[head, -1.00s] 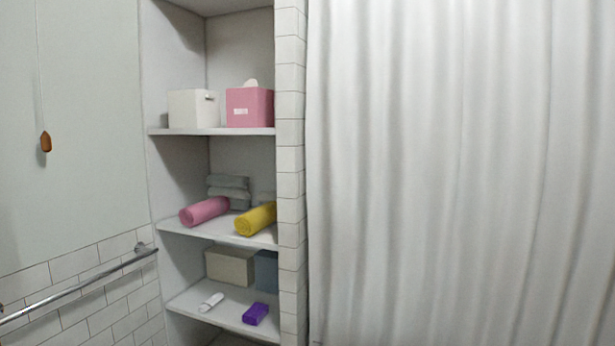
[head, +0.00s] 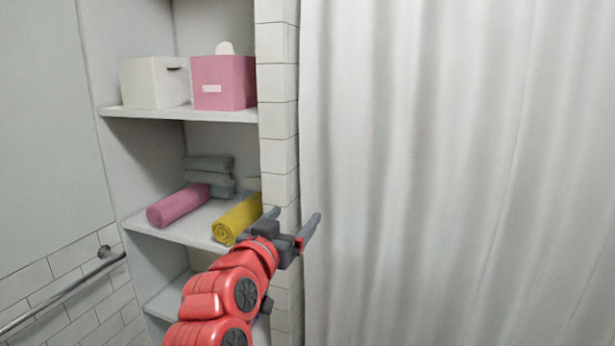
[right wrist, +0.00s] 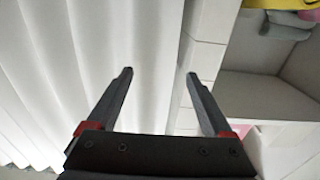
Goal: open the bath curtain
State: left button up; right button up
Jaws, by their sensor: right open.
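The white bath curtain (head: 450,170) hangs in folds and fills the right half of the head view. Its left edge lies against a white tiled strip of wall. My right gripper (head: 296,214) is raised in front of that left edge and the tiled strip. It is open and empty. In the right wrist view the curtain (right wrist: 70,70) fills the left side, and the two fingers of the gripper (right wrist: 160,76) stand apart, with the curtain edge and the tiles between them. I cannot tell whether a finger touches the curtain. My left gripper is not in view.
The tiled strip (head: 278,110) separates the curtain from a shelf recess. The shelves hold a white box (head: 150,84), a pink box (head: 222,84), a pink towel roll (head: 178,206) and a yellow towel roll (head: 236,220). A metal rail (head: 60,293) runs along the left wall.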

aim_at(318, 191)
jog(key=p+x, duration=0.6)
jog(key=x, duration=1.1)
grip_shut()
jog(key=shift+d, duration=0.1)
